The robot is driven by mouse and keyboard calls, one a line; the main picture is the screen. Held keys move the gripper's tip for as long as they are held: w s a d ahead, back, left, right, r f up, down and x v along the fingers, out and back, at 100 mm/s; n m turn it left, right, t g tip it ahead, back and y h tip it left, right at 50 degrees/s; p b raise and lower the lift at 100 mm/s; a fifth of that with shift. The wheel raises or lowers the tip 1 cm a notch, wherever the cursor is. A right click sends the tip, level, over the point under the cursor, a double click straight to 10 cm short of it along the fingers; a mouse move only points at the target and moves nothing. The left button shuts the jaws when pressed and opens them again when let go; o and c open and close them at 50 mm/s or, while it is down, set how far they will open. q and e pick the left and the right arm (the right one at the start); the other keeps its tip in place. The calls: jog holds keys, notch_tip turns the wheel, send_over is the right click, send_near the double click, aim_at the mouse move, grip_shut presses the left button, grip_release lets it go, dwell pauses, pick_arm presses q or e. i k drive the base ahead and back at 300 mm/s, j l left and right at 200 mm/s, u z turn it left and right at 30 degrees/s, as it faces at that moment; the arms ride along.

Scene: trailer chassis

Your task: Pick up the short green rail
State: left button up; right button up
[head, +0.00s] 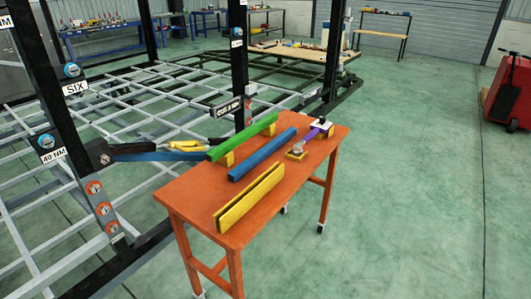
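A green rail (242,136) lies lengthwise along the far left side of an orange table (209,189). It appears raised on small yellow blocks (227,160), with its near left end close to the table's left edge. Nothing is seen holding it. Neither of my grippers can be made out in the head view.
A blue rail (262,154) lies beside the green one, and a yellow rail (250,197) is nearer. A purple tool (310,137) is at the table's right. A black post (240,65) and grey chassis frame (60,190) stand beyond and left.

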aim_at(214, 154)
jog(key=u, duration=2.15)
jog(key=z, duration=2.1)
jog(key=i+l+u, duration=0.15)
jog(key=u, duration=0.7)
jog(key=i+l+u, duration=0.2)
jog(key=l, duration=0.3)
jog(key=i+l+u, duration=0.2)
jog(key=l, duration=0.3)
jog(key=l+u, duration=0.15)
jog(key=l, duration=0.35)
jog(key=l+u, duration=0.2)
jog(key=l, duration=0.35)
